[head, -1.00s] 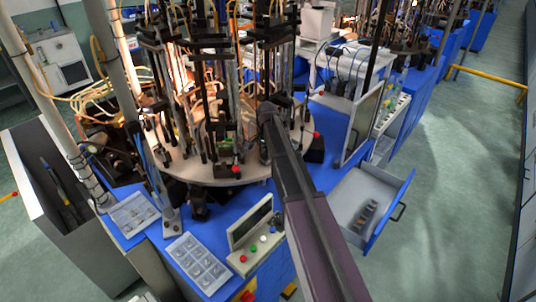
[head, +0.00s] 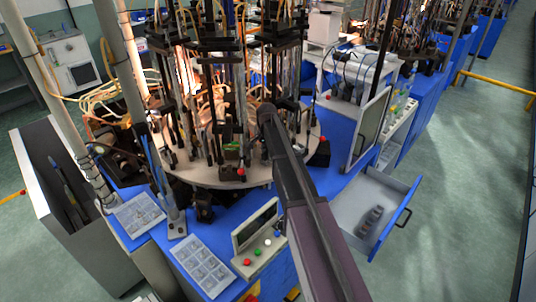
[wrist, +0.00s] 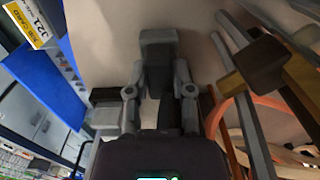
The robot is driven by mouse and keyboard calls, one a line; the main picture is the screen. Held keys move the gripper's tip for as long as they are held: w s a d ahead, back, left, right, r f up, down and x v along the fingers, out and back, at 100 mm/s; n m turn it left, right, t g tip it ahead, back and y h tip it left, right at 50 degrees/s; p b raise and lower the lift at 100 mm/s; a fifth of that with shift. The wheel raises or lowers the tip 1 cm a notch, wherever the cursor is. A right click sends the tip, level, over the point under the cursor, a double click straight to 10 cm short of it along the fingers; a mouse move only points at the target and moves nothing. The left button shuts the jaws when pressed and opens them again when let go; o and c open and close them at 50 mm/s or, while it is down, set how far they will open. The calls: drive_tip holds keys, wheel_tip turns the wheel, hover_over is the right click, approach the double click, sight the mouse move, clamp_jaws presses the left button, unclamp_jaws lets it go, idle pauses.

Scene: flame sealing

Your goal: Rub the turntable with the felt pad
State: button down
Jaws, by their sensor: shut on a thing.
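The turntable (head: 221,181) is a pale round plate with several dark posts and clamps on it, in the middle of the head view. Its pale surface (wrist: 100,35) also fills the upper part of the wrist view. My gripper (wrist: 160,92) is shut on a dark grey block, which looks like the felt pad (wrist: 158,45). The pad points toward the pale surface; I cannot tell whether it touches. In the head view my arm reaches over the turntable's right side and hides the pad.
Metal bars and a brown block (wrist: 252,66) stand close right of my gripper, with orange hoses below. A control box (head: 258,240) and a parts tray (head: 202,264) sit on the blue bench in front. An open drawer (head: 345,205) juts out at right.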

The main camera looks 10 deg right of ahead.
drive_tip(key=shift+r+p, duration=2.85)
drive_tip(key=shift+r, duration=0.05)
drive_tip(key=shift+r+p, duration=1.5)
drive_tip(key=shift+r, duration=0.05)
drive_tip(key=shift+f, duration=0.1)
